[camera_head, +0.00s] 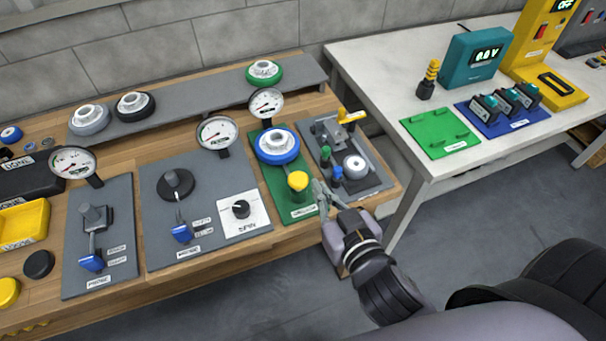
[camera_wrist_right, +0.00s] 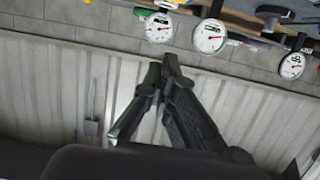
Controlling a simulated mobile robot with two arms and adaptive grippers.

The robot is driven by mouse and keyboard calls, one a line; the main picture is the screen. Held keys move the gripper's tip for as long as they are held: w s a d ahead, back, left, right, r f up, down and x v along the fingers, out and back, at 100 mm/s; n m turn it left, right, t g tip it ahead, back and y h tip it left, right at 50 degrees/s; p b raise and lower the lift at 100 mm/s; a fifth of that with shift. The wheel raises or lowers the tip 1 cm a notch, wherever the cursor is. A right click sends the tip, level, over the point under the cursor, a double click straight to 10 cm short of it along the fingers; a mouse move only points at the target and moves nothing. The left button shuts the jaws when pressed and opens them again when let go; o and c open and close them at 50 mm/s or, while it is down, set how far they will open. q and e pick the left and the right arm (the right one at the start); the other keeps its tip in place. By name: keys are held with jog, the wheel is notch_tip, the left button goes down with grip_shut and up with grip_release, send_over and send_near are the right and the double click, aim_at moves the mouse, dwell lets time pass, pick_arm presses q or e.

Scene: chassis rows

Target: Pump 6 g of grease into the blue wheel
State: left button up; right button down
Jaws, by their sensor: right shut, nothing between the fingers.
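The blue wheel (camera_head: 278,145), with a white hub, sits on the green station plate (camera_head: 305,209) in the head view. A yellow knob (camera_head: 297,181) stands in front of the wheel on the same plate. A round white dial gauge (camera_head: 266,103) stands behind the wheel; its reading is too small to tell. My right gripper (camera_head: 318,187) is just right of the yellow knob, apparently apart from it. Its fingers are shut and empty, and they also show in the right wrist view (camera_wrist_right: 161,68). My left gripper is out of view.
Left of the green plate are a white SPIN dial panel (camera_head: 242,213) and grey plates with blue-handled levers. A grey fixture plate (camera_head: 373,188) is close on the right. A green wheel (camera_head: 264,72) sits on the rear shelf. A white table (camera_head: 375,70) stands farther right.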

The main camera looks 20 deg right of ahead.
jog(key=p, duration=0.3)
send_over(303, 185)
notch_tip(303, 185, down, 2)
notch_tip(303, 185, down, 4)
jog(key=shift+w+r, duration=0.1)
jog(key=shift+r, duration=0.05)
jog(key=shift+f+b, duration=0.3)
jog(key=shift+f, duration=0.1)
